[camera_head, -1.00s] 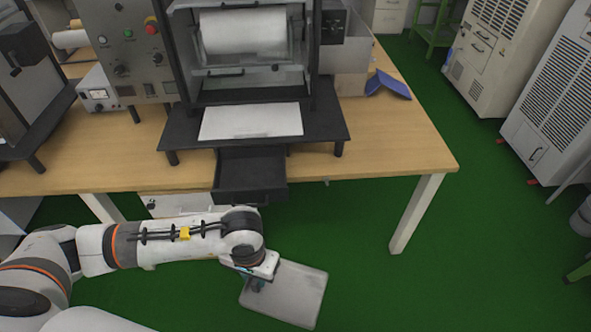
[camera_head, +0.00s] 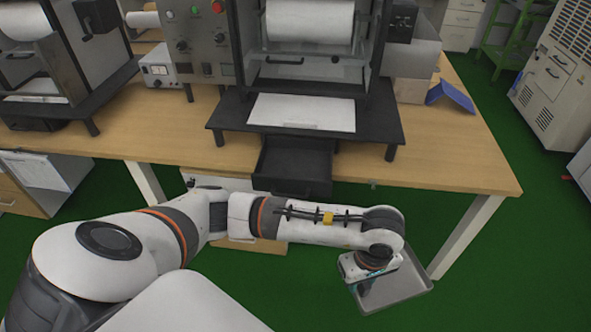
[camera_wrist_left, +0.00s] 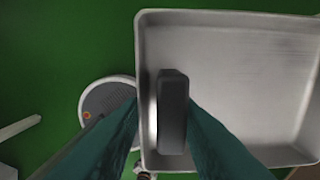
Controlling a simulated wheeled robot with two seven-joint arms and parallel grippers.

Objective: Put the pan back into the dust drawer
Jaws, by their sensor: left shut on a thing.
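The pan (camera_head: 405,284) is a shallow grey metal tray with a raised rim, held over the green floor in front of the table. My left gripper (camera_head: 364,286) is at the pan's left side in the head view. In the left wrist view, its teal fingers (camera_wrist_left: 168,128) are shut on the pan's dark handle (camera_wrist_left: 173,110), and the pan (camera_wrist_left: 235,75) extends to the right. The dust drawer (camera_head: 293,168) is black and pulled out below the machine's black stand, up and left of the pan. Its inside looks empty. My right gripper is not in view.
The wooden table (camera_head: 440,150) has its right leg (camera_head: 466,236) close to the pan. A white sheet (camera_head: 302,112) lies on the stand above the drawer. A blue folder-like object (camera_head: 451,97) lies at the table's right. The floor around the pan is open.

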